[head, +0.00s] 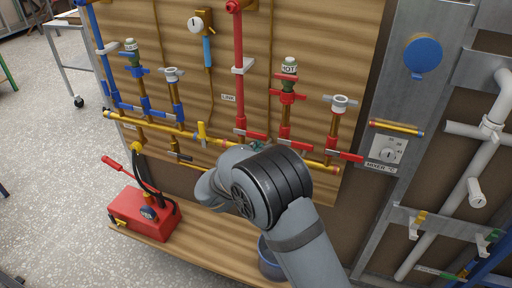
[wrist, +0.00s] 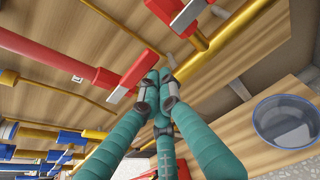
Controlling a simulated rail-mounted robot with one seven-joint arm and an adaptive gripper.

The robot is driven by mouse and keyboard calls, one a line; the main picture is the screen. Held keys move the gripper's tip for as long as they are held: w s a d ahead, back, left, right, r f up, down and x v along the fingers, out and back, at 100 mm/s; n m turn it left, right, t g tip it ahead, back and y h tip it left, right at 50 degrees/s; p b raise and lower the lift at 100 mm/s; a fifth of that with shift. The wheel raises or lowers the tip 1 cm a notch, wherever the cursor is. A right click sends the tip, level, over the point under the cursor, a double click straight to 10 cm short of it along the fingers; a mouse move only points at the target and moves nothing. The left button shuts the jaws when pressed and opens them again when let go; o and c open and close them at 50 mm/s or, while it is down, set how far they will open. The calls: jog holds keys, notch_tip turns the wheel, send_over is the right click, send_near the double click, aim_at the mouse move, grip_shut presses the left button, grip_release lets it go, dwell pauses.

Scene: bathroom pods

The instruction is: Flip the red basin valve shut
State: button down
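Several red valves with flat red-and-grey levers sit on the board's right half. One lever (head: 249,133) is at the foot of the tall red pipe (head: 238,85). Another lever (head: 296,145) is below the HOT fitting, and a third (head: 346,156) is further right. I cannot read which one is the basin valve. In the wrist view, a red lever (wrist: 131,75) lies just left of my gripper (wrist: 159,76), and another red lever (wrist: 188,12) is above it. My gripper's teal fingertips are together, with nothing seen between them; contact with the near lever is unclear. My arm hides part of this area in the head view.
A yellow pipe (head: 165,127) runs across the board. Blue valves (head: 135,71) are at the left. A red pump box (head: 143,214) stands on the lower shelf, and a blue bucket shows in the wrist view (wrist: 284,122). A mixer dial (head: 387,150) is at the right.

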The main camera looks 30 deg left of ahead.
jog(key=s+d+b, duration=0.1)
jog(key=s+b, duration=0.2)
jog(key=s, duration=0.6)
jog(key=shift+s+d+f+b, duration=0.15)
jog(key=shift+d+f+b, duration=0.15)
jog(key=shift+d+b, duration=0.05)
dwell(0.3)
jog(key=w+a+p, duration=0.1)
jog(key=w+p, duration=0.1)
jog(key=w, duration=0.7)
jog(key=shift+w+a+f, duration=0.15)
jog(key=shift+w+a, duration=0.05)
jog(key=shift+a, duration=0.15)
jog(key=shift+s, duration=0.1)
